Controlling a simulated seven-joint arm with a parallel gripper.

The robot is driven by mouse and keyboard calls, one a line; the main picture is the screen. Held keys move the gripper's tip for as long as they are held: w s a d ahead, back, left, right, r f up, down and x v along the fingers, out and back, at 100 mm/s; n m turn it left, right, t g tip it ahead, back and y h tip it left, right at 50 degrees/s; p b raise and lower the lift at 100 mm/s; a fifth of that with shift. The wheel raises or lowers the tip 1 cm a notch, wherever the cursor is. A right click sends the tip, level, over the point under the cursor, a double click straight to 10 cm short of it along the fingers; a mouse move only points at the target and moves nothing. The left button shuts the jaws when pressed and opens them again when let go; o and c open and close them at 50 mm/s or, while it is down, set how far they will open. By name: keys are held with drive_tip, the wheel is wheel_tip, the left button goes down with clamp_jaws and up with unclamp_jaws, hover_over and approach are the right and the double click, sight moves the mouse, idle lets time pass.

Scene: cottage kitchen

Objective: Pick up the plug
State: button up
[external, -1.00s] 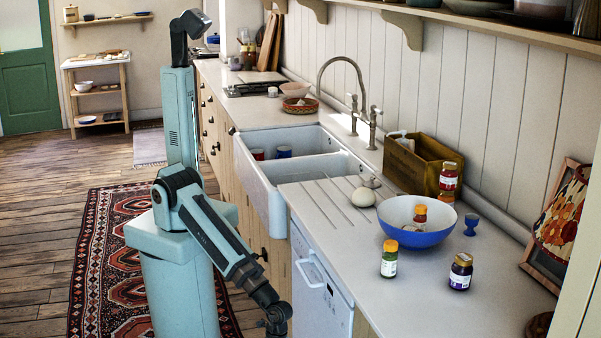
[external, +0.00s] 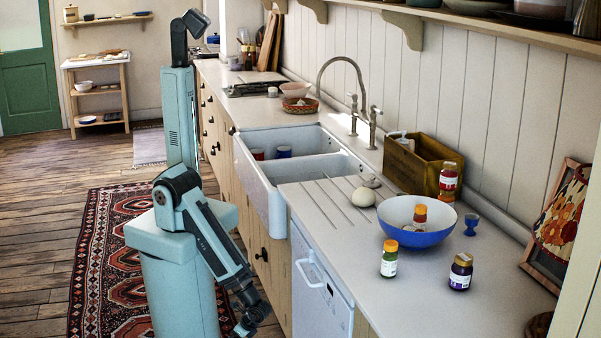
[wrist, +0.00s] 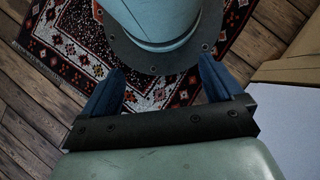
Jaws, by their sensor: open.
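No plug can be made out for certain. A small grey disc-like thing (external: 371,183) lies on the drainboard behind a round pale object (external: 363,197); I cannot tell whether it is the plug. The white double sink (external: 270,185) holds a red item (external: 257,154) and a blue item (external: 284,151) in its far basin; the near basin's floor is mostly hidden. My gripper hangs low beside the cabinet fronts, left of the dishwasher, away from the counter top. In the wrist view my gripper (wrist: 161,68) has its blue fingers spread with nothing held between them.
On the counter stand a blue-white bowl (external: 415,238) with a jar inside, a yellow-lidded jar (external: 389,260), a dark jar (external: 460,273), a blue egg cup (external: 472,224) and a wooden crate (external: 410,172). The patterned rug (wrist: 60,50) lies under my base. The dishwasher (external: 318,290) is close by.

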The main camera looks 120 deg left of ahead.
idle(0.4)
drive_tip(key=shift+o, duration=0.6)
drive_tip(key=shift+w, duration=0.15)
